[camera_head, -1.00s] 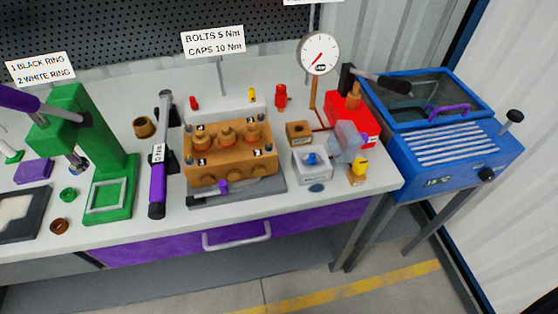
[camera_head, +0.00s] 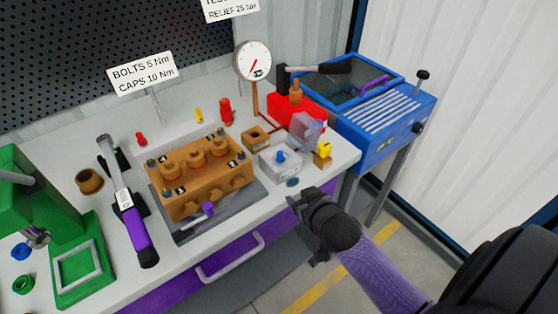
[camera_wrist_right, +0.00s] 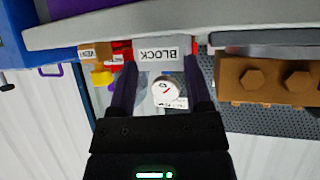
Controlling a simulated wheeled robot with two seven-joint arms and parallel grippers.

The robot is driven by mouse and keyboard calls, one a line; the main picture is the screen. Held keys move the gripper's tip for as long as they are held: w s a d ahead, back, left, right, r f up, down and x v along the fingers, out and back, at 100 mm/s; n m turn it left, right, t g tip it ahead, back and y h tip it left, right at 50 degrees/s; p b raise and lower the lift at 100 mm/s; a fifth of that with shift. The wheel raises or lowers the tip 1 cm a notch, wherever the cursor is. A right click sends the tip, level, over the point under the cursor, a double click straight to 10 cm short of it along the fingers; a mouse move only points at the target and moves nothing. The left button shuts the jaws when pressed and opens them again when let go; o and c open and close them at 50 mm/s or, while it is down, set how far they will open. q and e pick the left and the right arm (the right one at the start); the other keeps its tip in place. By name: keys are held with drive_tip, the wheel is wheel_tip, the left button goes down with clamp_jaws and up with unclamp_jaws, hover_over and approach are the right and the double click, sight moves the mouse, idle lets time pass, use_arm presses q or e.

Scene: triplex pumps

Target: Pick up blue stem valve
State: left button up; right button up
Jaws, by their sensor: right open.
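The blue stem valve (camera_head: 281,156) shows as a small blue knob standing in the top of a light grey block (camera_head: 279,165) at the right part of the bench. My right gripper (camera_head: 300,200) is in front of the bench's front edge, below and apart from the block. In the wrist view its two fingers (camera_wrist_right: 160,66) are spread with nothing held, and the block shows beyond them. My left gripper is not in view.
The brown pump (camera_head: 205,178) on its grey plate stands left of the block. A red hand pump (camera_head: 297,112) and a clear cup (camera_head: 306,131) stand behind and right of it. A yellow-topped part (camera_head: 324,149) is close on the right. A blue cabinet (camera_head: 385,130) stands beyond the bench.

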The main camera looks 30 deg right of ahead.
drive_tip(key=t, duration=0.2)
approach(281, 154)
drive_tip(key=b+x, duration=0.4)
drive_tip(key=x, duration=0.4)
drive_tip(key=shift+w+f, duration=0.1)
drive_tip(key=shift+w, duration=0.05)
drive_tip(key=shift+w+d+b, duration=0.1)
drive_tip(key=shift+w+b, duration=0.25)
drive_tip(key=shift+c, duration=0.9)
clamp_jaws()
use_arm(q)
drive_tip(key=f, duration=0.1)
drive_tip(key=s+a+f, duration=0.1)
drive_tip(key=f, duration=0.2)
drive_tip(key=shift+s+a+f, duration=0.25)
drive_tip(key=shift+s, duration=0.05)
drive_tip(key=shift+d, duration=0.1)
